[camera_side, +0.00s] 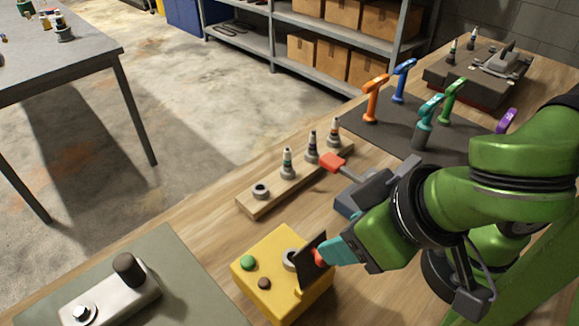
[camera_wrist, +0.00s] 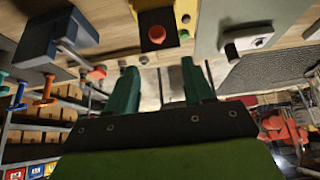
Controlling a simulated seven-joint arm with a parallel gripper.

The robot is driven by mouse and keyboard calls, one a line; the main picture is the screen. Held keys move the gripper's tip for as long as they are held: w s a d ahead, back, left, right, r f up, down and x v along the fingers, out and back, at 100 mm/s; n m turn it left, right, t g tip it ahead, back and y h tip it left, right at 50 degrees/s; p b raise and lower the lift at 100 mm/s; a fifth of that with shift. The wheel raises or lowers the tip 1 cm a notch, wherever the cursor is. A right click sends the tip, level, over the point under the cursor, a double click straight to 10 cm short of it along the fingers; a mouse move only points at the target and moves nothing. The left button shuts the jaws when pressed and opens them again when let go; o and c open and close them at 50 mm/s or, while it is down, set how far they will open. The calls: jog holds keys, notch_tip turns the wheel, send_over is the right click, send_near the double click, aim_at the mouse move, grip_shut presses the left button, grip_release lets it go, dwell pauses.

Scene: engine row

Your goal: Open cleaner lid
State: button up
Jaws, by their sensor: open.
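A yellow box (camera_side: 262,262) with a green button, a brown button and a grey ring stands on the bench; it shows at the top of the wrist view (camera_wrist: 146,4). A dark lid-like plate (camera_side: 307,266) stands steeply tilted at its right side. It carries a red knob (camera_wrist: 157,36). No label shows which thing is the cleaner. My gripper (camera_side: 326,252) is open beside the plate, close to the knob. In the wrist view its teal fingers (camera_wrist: 158,66) are apart, with the knob beyond the gap; contact cannot be told.
A blue-grey box (camera_side: 349,205) with a red-tipped handle (camera_side: 332,163) stands just behind my gripper. A wooden rack (camera_side: 262,205) holds several small bottles. Upright coloured tools (camera_side: 373,100) stand on a dark mat farther back. A metal device (camera_side: 112,297) lies front left.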

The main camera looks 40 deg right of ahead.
jog(key=shift+r, duration=1.7)
notch_tip(320, 180, up, 5)
jog(key=g, duration=0.6)
send_over(319, 264)
jog(key=d, duration=0.1)
notch_tip(319, 264, down, 16)
jog(key=shift+w+d+f, duration=0.1)
jog(key=shift+f, duration=0.05)
grip_shut()
